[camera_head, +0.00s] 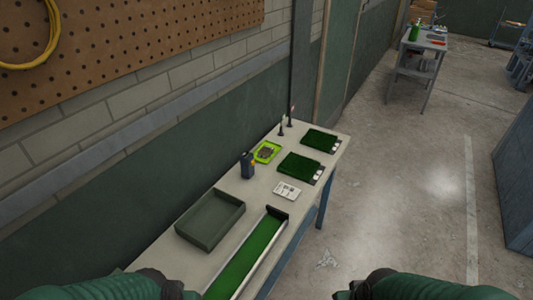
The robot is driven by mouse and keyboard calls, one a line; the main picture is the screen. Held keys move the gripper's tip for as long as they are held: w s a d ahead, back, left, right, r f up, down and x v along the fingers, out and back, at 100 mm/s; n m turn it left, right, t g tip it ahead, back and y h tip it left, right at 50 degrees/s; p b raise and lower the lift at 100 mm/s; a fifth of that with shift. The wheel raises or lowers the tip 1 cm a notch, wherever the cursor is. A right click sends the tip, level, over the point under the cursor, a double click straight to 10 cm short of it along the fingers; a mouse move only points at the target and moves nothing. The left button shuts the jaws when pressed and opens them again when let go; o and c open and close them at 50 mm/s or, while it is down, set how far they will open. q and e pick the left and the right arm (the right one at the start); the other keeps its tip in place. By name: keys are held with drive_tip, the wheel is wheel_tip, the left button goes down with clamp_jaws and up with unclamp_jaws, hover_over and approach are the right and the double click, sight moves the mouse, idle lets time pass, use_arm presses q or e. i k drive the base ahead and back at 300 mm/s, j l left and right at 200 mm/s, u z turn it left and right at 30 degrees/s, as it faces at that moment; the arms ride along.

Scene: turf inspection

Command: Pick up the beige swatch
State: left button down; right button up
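I cannot pick out a beige swatch for certain. A small pale card (287,190) with faint darker marks lies flat on the table, in front of the turf trays; its details are too small to read. A near turf tray (297,167) and a far turf tray (319,140) each have small pale patches along the right edge. A yellow-green tray (266,152) holds something greyish that I cannot make out. My green arms show at the bottom left and bottom right edges, but neither gripper is in view. Nothing held can be seen.
The narrow table (262,194) stands along the wall. It bears an empty-looking grey bin (211,219), a long turf channel (245,255), a dark blue device (247,165) and two thin upright items at the far end. Open concrete floor (400,210) lies right. Another table (425,42) stands far back.

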sight(265, 151)
drive_tip(key=i+u, duration=0.1)
drive_tip(key=u, duration=0.35)
drive_tip(key=l+u, duration=0.15)
drive_tip(key=u, duration=0.3)
drive_tip(key=i+l+u, duration=0.1)
drive_tip(key=u, duration=0.35)
drive_tip(key=l+u, duration=0.15)
drive_tip(key=u, duration=0.3)
drive_tip(key=l+u, duration=0.15)
drive_tip(key=l, duration=0.3)
drive_tip(key=l+u, duration=0.15)
drive_tip(key=l, duration=0.25)
drive_tip(key=l+u, duration=0.15)
drive_tip(key=l, duration=0.3)
drive_tip(key=k+l+u, duration=0.15)
drive_tip(key=l, duration=0.25)
drive_tip(key=l+u, duration=0.15)
drive_tip(key=l, duration=0.3)
drive_tip(key=k+l+u, duration=0.15)
drive_tip(key=l, duration=0.25)
drive_tip(key=k+l+u, duration=0.15)
drive_tip(key=l, duration=0.25)
drive_tip(key=l+u, duration=0.15)
drive_tip(key=l, duration=0.25)
drive_tip(key=k+l, duration=0.15)
drive_tip(key=l, duration=0.15)
drive_tip(key=k+l, duration=0.15)
drive_tip(key=l, duration=0.2)
drive_tip(key=k+l, duration=0.15)
drive_tip(key=l, duration=0.15)
